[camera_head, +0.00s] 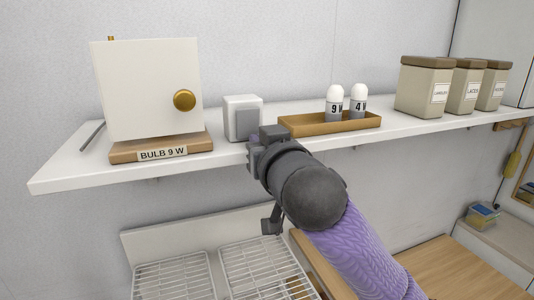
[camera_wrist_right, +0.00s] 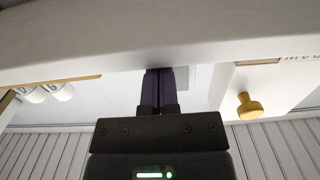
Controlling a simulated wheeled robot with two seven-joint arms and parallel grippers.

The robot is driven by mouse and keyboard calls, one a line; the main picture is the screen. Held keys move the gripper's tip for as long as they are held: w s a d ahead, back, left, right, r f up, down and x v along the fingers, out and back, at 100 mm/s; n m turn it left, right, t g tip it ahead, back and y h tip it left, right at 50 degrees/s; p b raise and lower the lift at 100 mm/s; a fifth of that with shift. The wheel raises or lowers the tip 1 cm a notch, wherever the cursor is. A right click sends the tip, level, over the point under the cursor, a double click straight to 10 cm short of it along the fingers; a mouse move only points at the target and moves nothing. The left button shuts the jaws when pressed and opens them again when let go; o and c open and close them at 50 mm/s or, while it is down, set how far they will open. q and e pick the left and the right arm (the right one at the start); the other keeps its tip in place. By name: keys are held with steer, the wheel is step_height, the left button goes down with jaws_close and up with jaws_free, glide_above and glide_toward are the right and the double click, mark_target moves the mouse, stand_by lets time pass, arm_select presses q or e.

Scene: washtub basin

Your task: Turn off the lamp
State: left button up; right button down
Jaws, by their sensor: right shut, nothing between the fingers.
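A white box-shaped unit (camera_head: 145,85) with a round gold knob (camera_head: 184,100) stands on a wooden base labelled "BULB 9 W" (camera_head: 163,153) on the shelf. The gold knob also shows in the right wrist view (camera_wrist_right: 248,107). No lit bulb shows. A small white box with a grey front panel (camera_head: 243,118) stands just right of it. My right gripper (camera_head: 258,146) is shut and empty at the shelf's front edge, just in front of the small box. Its fingers show in the right wrist view (camera_wrist_right: 158,90); contact cannot be told. My left gripper is not in view.
A wooden tray (camera_head: 300,128) with two bulbs marked 9 W (camera_head: 335,100) and 4 W (camera_head: 358,100) is right of the gripper. Several lidded canisters (camera_head: 425,88) stand farther right on the white shelf (camera_head: 75,170). Wire racks (camera_head: 172,278) are below.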

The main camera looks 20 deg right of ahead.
steer(key=s+b, duration=0.7)
steer(key=s, duration=0.2)
steer(key=shift+s+d, duration=0.15)
steer(key=shift+s, duration=0.05)
